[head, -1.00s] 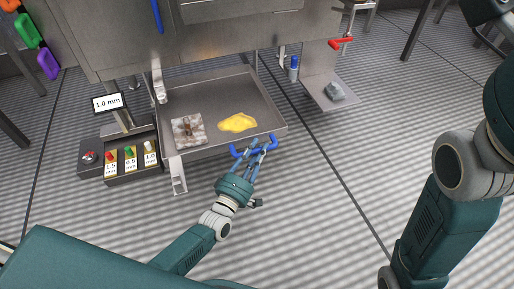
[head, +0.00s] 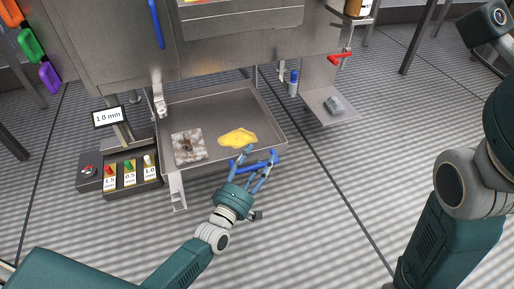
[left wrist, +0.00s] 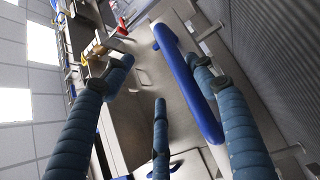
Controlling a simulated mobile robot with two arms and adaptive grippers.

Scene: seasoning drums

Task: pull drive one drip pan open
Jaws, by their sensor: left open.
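The drip pan (head: 224,102), a shallow grey metal tray, stands pulled out from under the steel machine. A mottled brown-and-white patch (head: 188,146) and a yellow patch (head: 237,138) lie in it. Its blue bar handle (head: 268,162) is on the front wall. My left gripper (head: 256,164) is open at the handle, with fingers spread around it. In the left wrist view, the blue handle (left wrist: 188,82) passes between the open fingers, nearer the right-hand one; contact is unclear.
Left of the pan are a box with red, green and white knobs (head: 130,176) and a 1.0 mm display (head: 108,117). A grey shelf (head: 320,104) with a grey lump and a blue-capped bottle (head: 293,82) are at the right. The floor in front is clear.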

